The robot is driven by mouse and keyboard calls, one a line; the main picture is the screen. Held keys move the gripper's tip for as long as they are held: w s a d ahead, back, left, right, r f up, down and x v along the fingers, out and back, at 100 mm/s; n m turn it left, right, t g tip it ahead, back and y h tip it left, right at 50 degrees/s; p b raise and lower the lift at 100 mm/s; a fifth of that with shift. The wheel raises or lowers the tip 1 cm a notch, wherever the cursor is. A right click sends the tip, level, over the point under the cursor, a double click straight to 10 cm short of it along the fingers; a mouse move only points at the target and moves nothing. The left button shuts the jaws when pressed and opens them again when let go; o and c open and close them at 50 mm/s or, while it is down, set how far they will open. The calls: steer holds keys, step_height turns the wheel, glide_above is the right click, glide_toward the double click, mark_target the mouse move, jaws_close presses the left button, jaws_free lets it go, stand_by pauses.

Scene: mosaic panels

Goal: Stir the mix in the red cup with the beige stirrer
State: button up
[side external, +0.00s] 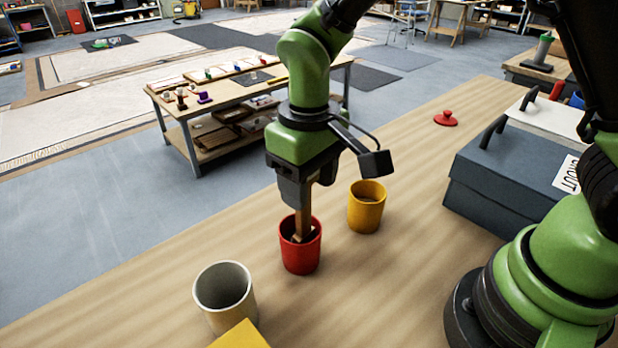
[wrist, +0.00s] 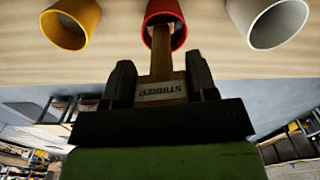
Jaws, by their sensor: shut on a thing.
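The red cup (side external: 300,255) stands upright on the wooden table, between a yellow cup and a pale grey cup. My gripper (side external: 300,205) is directly above the red cup, pointing down. It is shut on the beige stirrer (side external: 303,222), whose lower end reaches inside the red cup. In the wrist view my gripper (wrist: 161,85) holds the stirrer (wrist: 162,62) by its labelled wide part, and the narrow end goes into the red cup (wrist: 178,38). The mix inside the cup cannot be made out.
The yellow cup (side external: 366,208) stands close behind to the right. The pale grey cup (side external: 224,296) is at the front left, beside a yellow object (side external: 240,337). A dark grey box (side external: 510,180) and a red knobbed piece (side external: 446,118) lie to the right. The table between is clear.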

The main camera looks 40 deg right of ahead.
steer(key=shift+f, duration=0.35)
stand_by(0.3)
steer(key=shift+r, duration=0.1)
stand_by(0.4)
steer(key=shift+s+d, duration=0.15)
steer(key=shift+d, duration=0.15)
steer(key=shift+a, duration=0.3)
stand_by(0.8)
stand_by(0.4)
